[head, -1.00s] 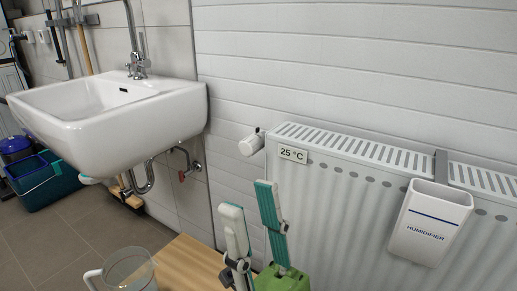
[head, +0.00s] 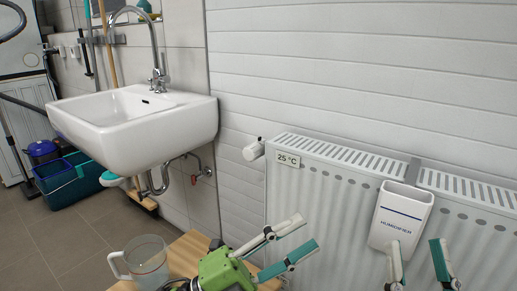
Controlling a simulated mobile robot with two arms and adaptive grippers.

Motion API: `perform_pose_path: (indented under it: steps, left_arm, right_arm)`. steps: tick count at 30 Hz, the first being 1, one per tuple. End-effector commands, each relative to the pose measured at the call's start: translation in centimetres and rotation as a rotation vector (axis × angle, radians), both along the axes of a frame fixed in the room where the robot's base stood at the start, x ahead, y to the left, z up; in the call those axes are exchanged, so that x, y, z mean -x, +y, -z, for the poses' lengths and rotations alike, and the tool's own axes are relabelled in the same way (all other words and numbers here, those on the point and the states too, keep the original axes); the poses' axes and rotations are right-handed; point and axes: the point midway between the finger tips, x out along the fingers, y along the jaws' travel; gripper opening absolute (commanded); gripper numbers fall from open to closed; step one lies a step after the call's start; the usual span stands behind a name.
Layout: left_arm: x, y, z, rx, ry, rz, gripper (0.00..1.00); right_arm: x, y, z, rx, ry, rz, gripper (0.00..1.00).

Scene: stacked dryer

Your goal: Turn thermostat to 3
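The thermostat (head: 254,150) is a small white knob on the upper left end of the white radiator (head: 330,215). Its scale numbers are too small to read.
A white humidifier (head: 402,215) hangs on the radiator front. A white sink (head: 140,125) is on the wall to the left. Buckets (head: 70,180) stand on the floor at the far left.

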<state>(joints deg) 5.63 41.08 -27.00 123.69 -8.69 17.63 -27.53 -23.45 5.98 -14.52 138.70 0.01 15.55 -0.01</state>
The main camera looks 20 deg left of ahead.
Motion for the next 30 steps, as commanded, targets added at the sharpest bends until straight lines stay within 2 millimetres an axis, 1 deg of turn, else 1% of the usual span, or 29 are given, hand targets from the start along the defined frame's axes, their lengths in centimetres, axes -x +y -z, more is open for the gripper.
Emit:
perform_pose_path:
  steps: [1,2,3,5,6,8,9,12,15,17,20,23,25,30]
  left_arm:
    - [-3.1,1.9,0.9,-0.177,-0.048,-0.102,0.39]
    - [-4.9,3.4,1.6,-0.274,-0.076,-0.167,0.39]
    - [-7.2,5.6,2.3,-0.398,-0.114,-0.251,0.39]
    - [-10.2,9.3,2.5,-0.565,-0.168,-0.373,0.39]
    - [-11.9,11.9,2.4,-0.664,-0.200,-0.448,0.39]
    - [-13.9,15.6,1.8,-0.789,-0.242,-0.548,0.39]
    - [-14.9,17.7,1.3,-0.858,-0.265,-0.604,0.39]
    - [-16.4,21.6,0.1,-0.974,-0.303,-0.704,0.39]
    - [-17.1,23.4,-0.4,-1.025,-0.317,-0.748,0.39]
    - [-17.5,23.6,-0.6,-1.034,-0.321,-0.758,0.39]
    - [-18.2,23.4,-0.7,-1.029,-0.319,-0.760,0.39]
    - [-19.3,22.8,-0.8,-1.028,-0.321,-0.758,0.39]
    - [-20.3,22.3,-0.8,-1.028,-0.321,-0.757,0.39]
    - [-23.0,21.1,-0.7,-1.026,-0.321,-0.756,0.39]
  right_arm:
    - [-1.1,0.1,0.9,0.024,0.080,0.004,0.40]
    - [-1.7,0.2,1.8,0.038,0.129,0.007,0.40]
    - [-2.4,0.2,3.0,0.054,0.190,0.010,0.40]
    - [-3.2,0.2,4.7,0.079,0.275,0.015,0.40]
    - [-3.6,0.2,5.7,0.092,0.324,0.018,0.40]
    - [-4.1,0.1,7.2,0.111,0.390,0.022,0.40]
    - [-4.3,0.1,8.0,0.120,0.426,0.023,0.40]
    - [-4.5,0.0,9.4,0.137,0.487,0.027,0.40]
    - [-4.6,-0.1,10.2,0.147,0.523,0.028,0.40]
    - [-4.7,-0.1,10.7,0.152,0.544,0.029,0.40]
    - [-4.8,-0.2,11.7,0.165,0.593,0.032,0.40]
    - [-4.7,-0.5,13.3,0.184,0.668,0.036,0.40]
    - [-4.6,-0.6,14.4,0.197,0.718,0.039,0.40]
    - [-4.4,-0.9,16.2,0.215,0.793,0.044,0.40]
